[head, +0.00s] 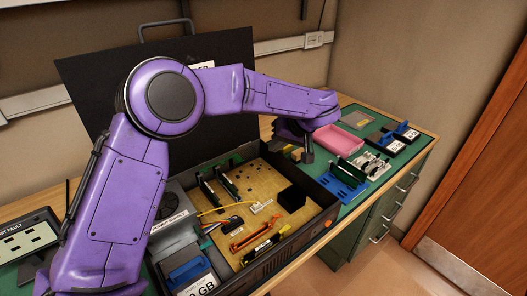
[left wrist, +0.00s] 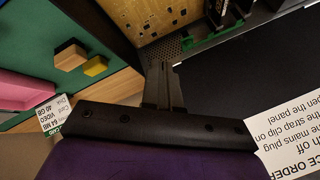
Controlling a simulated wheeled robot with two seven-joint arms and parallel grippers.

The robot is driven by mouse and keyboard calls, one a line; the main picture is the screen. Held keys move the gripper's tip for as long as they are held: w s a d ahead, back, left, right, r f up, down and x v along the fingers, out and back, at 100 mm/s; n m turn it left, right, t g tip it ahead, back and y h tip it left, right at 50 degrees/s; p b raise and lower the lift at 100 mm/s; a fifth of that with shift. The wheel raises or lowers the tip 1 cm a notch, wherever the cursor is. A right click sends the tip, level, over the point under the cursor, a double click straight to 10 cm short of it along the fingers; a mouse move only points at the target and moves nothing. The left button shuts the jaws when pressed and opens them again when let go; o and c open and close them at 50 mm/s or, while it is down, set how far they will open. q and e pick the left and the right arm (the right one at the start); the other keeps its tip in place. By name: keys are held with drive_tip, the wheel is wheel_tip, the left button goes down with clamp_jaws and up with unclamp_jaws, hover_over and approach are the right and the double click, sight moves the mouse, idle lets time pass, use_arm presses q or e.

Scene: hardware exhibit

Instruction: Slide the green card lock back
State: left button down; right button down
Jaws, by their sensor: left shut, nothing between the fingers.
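The open computer case (head: 325,207) has a tan board (head: 262,171) inside, and dark green cards (head: 228,183) stand at its left rear. In the left wrist view, green parts (left wrist: 188,44) show beside the tan board (left wrist: 150,14) at the case's perforated edge. I cannot tell which of them is the green card lock. My left gripper (head: 307,155) hangs over the far right corner of the case, fingers down and together. In the left wrist view its fingers (left wrist: 164,82) are shut and empty, apart from the green parts. My right gripper is out of view.
A pink tray (head: 336,139) and blue and black parts lie on the green mat to the right. The raised black panel (head: 90,75) stands behind the case. A grey power supply (head: 172,226) and a small display (head: 27,237) are at the left.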

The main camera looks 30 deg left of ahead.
use_arm(q)
drive_tip(key=x, duration=0.7)
drive_tip(key=shift+a+f, duration=0.25)
drive_tip(key=shift+a, duration=0.05)
drive_tip(key=a, duration=0.1)
drive_tip(key=s+a, duration=0.1)
drive_tip(key=a, duration=0.1)
drive_tip(key=shift+s+a+f+p, duration=0.1)
drive_tip(key=shift+s+f+p, duration=0.15)
drive_tip(key=shift+p, duration=0.05)
drive_tip(key=shift+s+a, duration=0.3)
drive_tip(key=shift+a, duration=0.1)
drive_tip(key=shift+w, duration=0.1)
